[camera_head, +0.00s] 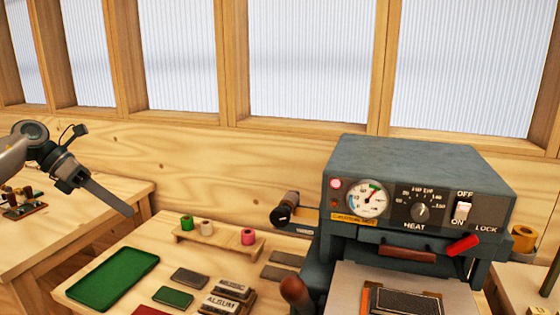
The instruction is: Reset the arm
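My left arm comes in from the left. Its gripper (128,209) hangs in the air above the gap between the left table and the middle table, with its long fingers pointing down to the right. The fingers overlap in this view, so I cannot tell whether they are open or shut. Nothing shows hanging from them. My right arm is not in view. A green foil roll (187,223), a cream foil roll (206,228) and a pink foil roll (248,237) stand on a small wooden rack (220,246). A gold roll (523,238) is at the right.
A grey heat press (415,180) with dial, knob and red lever (464,245) fills the right. The middle table holds a green tray (113,278), dark plates (189,278) and lettered blocks (222,303). Small items sit on the left table (75,215). A wooden wall with windows stands behind.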

